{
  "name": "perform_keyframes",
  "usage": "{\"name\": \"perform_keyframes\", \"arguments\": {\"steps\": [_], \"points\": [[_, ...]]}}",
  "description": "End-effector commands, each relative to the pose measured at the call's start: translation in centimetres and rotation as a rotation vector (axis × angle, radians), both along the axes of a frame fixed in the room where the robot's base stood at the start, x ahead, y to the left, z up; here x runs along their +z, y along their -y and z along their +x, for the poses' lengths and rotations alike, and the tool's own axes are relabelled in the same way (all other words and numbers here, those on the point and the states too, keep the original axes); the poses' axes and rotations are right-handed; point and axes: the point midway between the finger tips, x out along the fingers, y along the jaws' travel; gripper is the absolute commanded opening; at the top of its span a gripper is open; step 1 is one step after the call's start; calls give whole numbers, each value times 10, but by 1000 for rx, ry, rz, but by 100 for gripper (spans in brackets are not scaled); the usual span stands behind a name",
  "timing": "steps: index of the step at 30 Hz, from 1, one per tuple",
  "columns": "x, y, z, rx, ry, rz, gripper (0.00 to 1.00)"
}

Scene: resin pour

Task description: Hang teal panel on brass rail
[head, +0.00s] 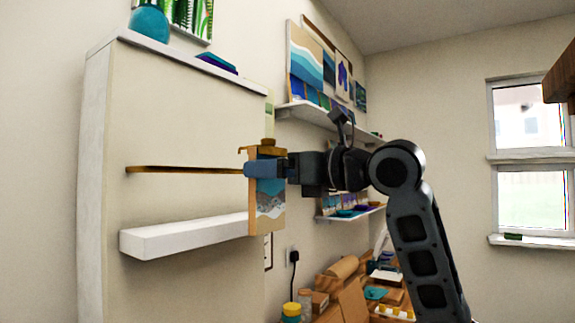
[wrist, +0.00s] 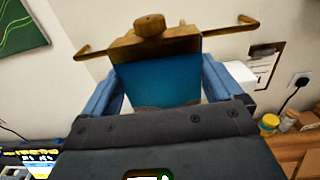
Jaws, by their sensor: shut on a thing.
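The teal panel (head: 270,188) is a wooden board with a teal band above grey and white patterning. It hangs upright from my gripper (head: 262,168), whose blue fingers are shut on its upper part. In the wrist view the panel's teal face (wrist: 160,82) is between the two fingers.
A white ledge (head: 185,234) juts out below the rail, its right end close to the panel's lower part. Shelves with pictures (head: 320,118) are behind my arm. A cluttered wooden workbench (head: 345,298) is at lower right.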

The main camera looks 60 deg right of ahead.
Motion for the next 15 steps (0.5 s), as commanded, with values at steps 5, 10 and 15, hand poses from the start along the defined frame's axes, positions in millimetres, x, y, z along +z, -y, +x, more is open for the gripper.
{"name": "perform_keyframes", "arguments": {"steps": [5, 10, 15], "points": [[1, -1, 15, 0, 1, 2, 63], [0, -1, 29, 0, 0, 1, 63], [-5, -1, 42, 0, 0, -1, 63]]}}
